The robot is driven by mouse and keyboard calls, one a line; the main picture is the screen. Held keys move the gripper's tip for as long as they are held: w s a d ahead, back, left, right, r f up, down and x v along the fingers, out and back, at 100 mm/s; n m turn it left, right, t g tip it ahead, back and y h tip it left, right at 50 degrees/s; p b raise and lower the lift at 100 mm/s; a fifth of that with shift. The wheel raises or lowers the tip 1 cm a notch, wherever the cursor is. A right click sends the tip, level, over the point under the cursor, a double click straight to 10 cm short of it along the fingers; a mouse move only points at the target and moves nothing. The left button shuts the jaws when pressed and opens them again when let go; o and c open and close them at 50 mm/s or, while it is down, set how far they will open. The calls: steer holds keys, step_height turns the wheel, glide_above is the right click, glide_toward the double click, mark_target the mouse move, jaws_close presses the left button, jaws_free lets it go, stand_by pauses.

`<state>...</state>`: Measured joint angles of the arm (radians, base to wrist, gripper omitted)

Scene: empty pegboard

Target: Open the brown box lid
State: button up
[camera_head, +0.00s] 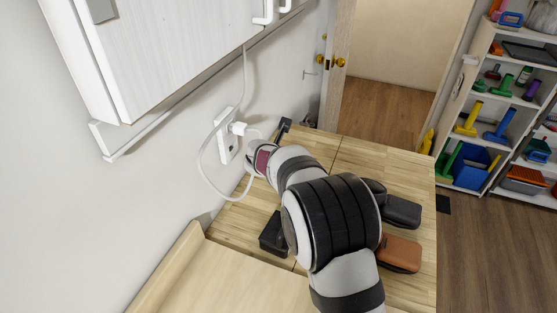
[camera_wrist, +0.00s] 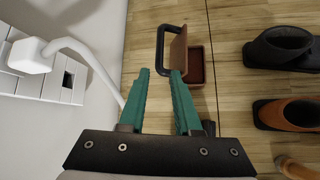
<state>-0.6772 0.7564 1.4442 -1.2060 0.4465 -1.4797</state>
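In the wrist view, a small brown box (camera_wrist: 197,79) sits on the wooden table beyond my fingers. Its brown lid (camera_wrist: 179,48) stands raised at the box's left side, and the dark red inside shows. A black loop handle (camera_wrist: 160,48) sticks out left from the lid. In the head view my arm hides the gripper and most of the box; a small black part (camera_head: 285,125) shows past my wrist.
A white wall socket with plug and cable (camera_wrist: 34,56) is close on the left. In the head view a black box (camera_head: 272,236) lies beside my arm, and a white cabinet (camera_head: 165,50) hangs above.

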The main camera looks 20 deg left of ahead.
steer(key=shift+s+r, duration=0.1)
steer(key=shift+s, duration=0.05)
steer(key=shift+c, duration=0.9)
steer(key=f+m, duration=0.1)
steer(key=m, duration=0.1)
steer(key=d+m+y, duration=0.1)
steer(key=m, duration=0.1)
steer(key=f+m+g, duration=0.1)
steer(key=shift+s+d+f+m, duration=0.1)
steer(key=shift+d+f+m, duration=0.05)
steer(key=shift+f+m, duration=0.2)
jaws_close()
steer(key=d+r+m+t+y, duration=0.1)
steer(key=d+m+y, duration=0.3)
steer(key=m, duration=1.3)
steer(key=d+m+t+y, duration=0.2)
steer(key=d+m, duration=0.4)
steer(key=m, duration=1.1)
steer(key=shift+m, duration=0.25)
steer(key=shift+s+a+f+x, duration=0.1)
steer(key=shift+s+a+x, duration=0.25)
steer(key=shift+x, duration=1.9)
steer(key=shift+s+a+f+x, duration=0.1)
steer(key=shift+s+a+x, duration=0.2)
steer(key=shift+x, duration=1.95)
steer(key=shift+s+a+f+x, duration=0.15)
steer(key=shift+s+a+x, duration=0.2)
steer(key=shift+x, duration=1.9)
